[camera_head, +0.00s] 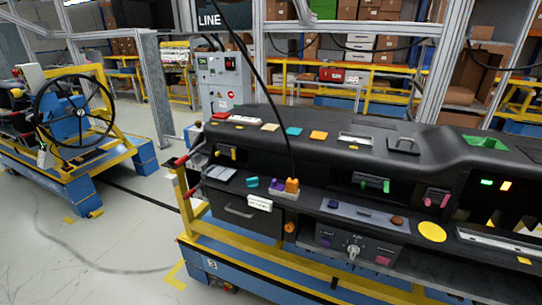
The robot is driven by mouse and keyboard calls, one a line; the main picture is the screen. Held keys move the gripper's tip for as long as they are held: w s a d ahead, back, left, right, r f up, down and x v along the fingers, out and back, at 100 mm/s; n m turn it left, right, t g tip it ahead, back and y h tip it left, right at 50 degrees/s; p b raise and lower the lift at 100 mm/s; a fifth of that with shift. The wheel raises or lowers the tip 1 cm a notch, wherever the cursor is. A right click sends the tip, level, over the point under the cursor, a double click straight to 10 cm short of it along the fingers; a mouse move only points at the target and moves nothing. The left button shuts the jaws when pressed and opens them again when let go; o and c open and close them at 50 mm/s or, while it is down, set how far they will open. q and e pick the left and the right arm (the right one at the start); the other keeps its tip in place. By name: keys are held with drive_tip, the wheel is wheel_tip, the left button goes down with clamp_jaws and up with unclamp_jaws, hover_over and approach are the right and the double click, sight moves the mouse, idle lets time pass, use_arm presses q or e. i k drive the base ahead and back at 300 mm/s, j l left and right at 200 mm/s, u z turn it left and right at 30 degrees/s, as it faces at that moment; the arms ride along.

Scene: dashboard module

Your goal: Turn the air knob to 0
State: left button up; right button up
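The black dashboard module (310,141) stands on a blue and yellow frame at the centre right. A control panel (335,238) low on its front carries a pale knob (354,251), with a purple piece (326,243) to its left and a pink piece (383,260) to its right. An orange round part (290,227) sits left of the panel. No label is readable, so I cannot tell which one is the air knob or its setting. Neither of my grippers is in view.
A drawer-like panel with a handle (238,212) is left of the control panel. A yellow rail (290,262) runs along the front below. A blue cart with a steering wheel (75,110) stands at the left. The floor (110,235) between is mostly clear.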

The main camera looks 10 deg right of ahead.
sight(353, 250)
drive_tip(key=z, duration=1.65)
